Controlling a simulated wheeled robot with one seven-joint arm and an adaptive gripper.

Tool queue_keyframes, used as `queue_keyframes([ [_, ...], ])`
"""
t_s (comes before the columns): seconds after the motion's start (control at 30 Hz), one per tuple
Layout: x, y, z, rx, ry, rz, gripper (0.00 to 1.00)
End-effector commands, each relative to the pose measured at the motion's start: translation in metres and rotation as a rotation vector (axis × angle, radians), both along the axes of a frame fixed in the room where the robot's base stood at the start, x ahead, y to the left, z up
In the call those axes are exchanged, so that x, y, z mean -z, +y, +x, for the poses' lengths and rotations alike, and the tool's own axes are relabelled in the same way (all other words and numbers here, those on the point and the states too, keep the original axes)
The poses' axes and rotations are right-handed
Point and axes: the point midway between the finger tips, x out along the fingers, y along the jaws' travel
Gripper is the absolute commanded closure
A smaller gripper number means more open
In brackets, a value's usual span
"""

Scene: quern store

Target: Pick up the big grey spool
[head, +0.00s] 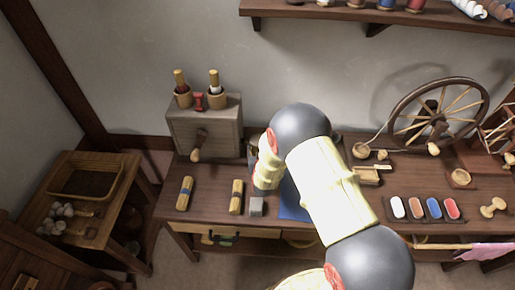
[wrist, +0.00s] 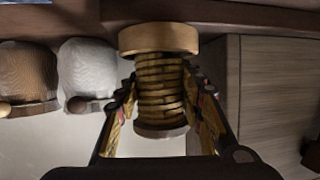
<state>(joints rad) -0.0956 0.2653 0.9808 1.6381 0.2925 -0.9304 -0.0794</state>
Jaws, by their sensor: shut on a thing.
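In the wrist view, my gripper (wrist: 160,98) is shut on a ribbed, golden-brown spool (wrist: 160,75) with a pale wooden rim at one end and a darker rim at the other. One finger lies on each side of its ribbed middle. It looks brown rather than grey. To its left, a large rounded light grey thing (wrist: 88,68), possibly a grey spool, sits apart from my fingers, with a small dark knob by it. A similar brown one (wrist: 28,72) is beside it. In the head view my arm hides my gripper and the held spool.
A grey wooden box (wrist: 280,95) stands close to the right of my gripper. In the head view, a grey cabinet (head: 222,128) stands on the workbench (head: 420,180), with a spinning wheel (head: 436,112) at right. Several spools line the wall shelf (head: 330,14).

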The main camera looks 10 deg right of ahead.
Motion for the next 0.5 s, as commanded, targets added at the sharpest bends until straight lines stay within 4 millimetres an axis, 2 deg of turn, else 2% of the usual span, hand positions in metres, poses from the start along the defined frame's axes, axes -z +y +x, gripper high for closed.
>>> queue_keyframes([
  [0.2, -0.0001, 0.0000, -0.0001, 0.000, 0.000, 0.000, 0.91],
  [0.5, -0.0035, 0.0000, 0.0000, 0.000, -0.001, 0.000, 0.91],
])
